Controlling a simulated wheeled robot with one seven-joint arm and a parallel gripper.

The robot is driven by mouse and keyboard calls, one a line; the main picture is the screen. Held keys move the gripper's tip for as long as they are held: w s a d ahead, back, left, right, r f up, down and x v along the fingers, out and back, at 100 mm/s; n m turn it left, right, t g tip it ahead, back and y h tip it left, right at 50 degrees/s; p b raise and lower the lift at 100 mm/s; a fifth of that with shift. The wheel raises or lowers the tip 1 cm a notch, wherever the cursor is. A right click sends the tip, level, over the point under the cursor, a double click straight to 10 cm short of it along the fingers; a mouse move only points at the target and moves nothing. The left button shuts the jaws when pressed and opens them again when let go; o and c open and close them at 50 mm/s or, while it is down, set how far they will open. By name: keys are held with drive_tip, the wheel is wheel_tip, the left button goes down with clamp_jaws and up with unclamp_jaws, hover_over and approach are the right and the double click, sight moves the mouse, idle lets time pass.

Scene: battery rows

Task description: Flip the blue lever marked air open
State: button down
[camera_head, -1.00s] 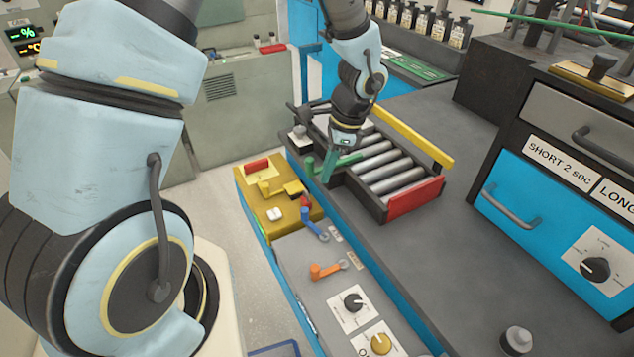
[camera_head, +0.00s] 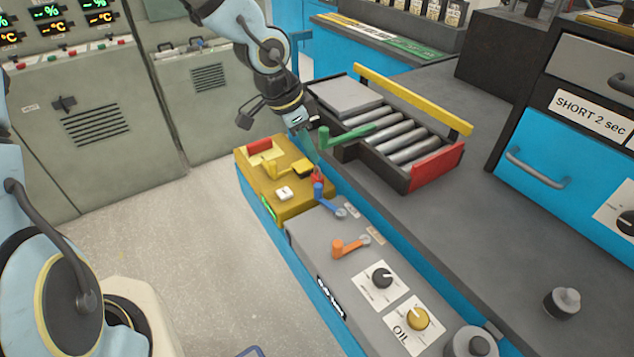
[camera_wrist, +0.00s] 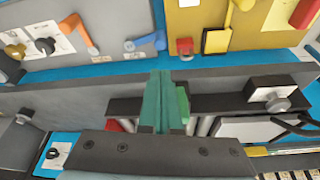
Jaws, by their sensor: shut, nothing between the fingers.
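The blue lever (camera_head: 324,200) stands on the grey panel next to the yellow box, with its round grey pivot at the right. It also shows in the wrist view (camera_wrist: 145,42), at top centre. A small label (camera_head: 353,212) lies near it, too small to read. My gripper (camera_head: 313,160) has its teal fingers shut and empty. It hangs just beyond the blue lever, near a small red part on the yellow box's edge, and I see no clear contact with the lever. In the wrist view the shut fingers (camera_wrist: 164,100) point toward the panel, below the blue lever.
An orange lever (camera_head: 350,247), black knob (camera_head: 382,277) and yellow knob (camera_head: 418,318) sit nearer on the panel. The yellow box (camera_head: 290,207) carries switches. A green handle (camera_head: 350,136) juts from the roller tray (camera_head: 410,178) close to my gripper. The grey bench right of the panel is mostly clear.

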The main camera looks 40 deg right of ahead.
drive_tip(key=shift+f, duration=0.1)
drive_tip(key=b+x, duration=0.1)
drive_tip(key=x, duration=0.8)
drive_tip(key=shift+d+f, duration=0.2)
drive_tip(key=shift+f, duration=0.2)
drive_tip(key=shift+b, duration=0.45)
